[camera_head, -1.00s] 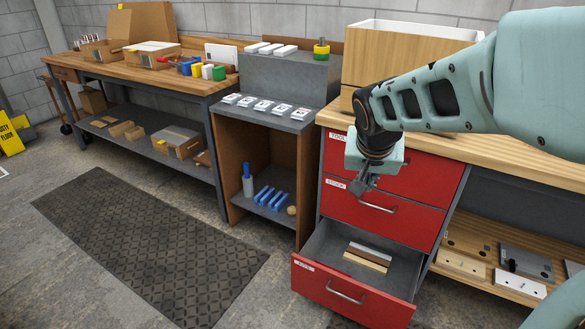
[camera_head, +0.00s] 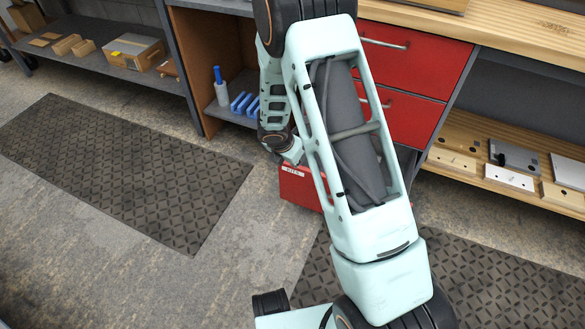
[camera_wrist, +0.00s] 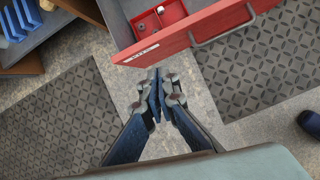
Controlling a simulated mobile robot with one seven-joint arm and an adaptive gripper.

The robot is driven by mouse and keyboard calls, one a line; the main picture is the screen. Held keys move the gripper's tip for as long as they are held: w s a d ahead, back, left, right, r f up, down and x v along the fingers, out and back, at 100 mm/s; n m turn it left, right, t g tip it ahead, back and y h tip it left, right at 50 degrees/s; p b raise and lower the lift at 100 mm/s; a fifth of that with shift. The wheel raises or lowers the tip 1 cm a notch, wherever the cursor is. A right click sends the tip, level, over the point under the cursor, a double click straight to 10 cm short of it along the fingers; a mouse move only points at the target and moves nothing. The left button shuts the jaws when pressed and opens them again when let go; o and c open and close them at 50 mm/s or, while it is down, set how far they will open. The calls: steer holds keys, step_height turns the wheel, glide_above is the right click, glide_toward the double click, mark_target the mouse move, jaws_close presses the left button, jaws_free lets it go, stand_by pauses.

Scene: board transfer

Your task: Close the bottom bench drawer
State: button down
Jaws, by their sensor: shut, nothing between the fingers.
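The bottom drawer of the red bench cabinet stands pulled out. In the head view its red front (camera_head: 297,190) with the KITS label shows beside my arm, which hides most of the drawer. In the wrist view the drawer front (camera_wrist: 178,40) crosses the top, with its metal handle (camera_wrist: 222,26) to the right of the label. My gripper (camera_wrist: 160,76) is shut and empty, its fingertips just below the label end of the front in the picture. I cannot tell whether they touch it. The fingers are hidden in the head view.
A red box (camera_wrist: 172,13) with small parts sits inside the drawer. Two closed red drawers (camera_head: 415,62) are above. An open shelf unit (camera_head: 229,105) with blue items stands left. Dark floor mats (camera_head: 130,175) lie flat on the concrete, with bare floor between them.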

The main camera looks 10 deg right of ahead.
step_height(320, 180, down, 14)
steer(key=w+n+b, duration=0.2)
steer(key=b, duration=0.3)
steer(key=shift+y, duration=0.3)
steer(key=shift+w+d+r+p, duration=0.25)
steer(key=shift+w+d, duration=0.45)
steer(key=shift+w, duration=0.25)
steer(key=shift+w+d+r+p, duration=0.25)
steer(key=shift+w+d, duration=0.45)
steer(key=shift+w, duration=0.2)
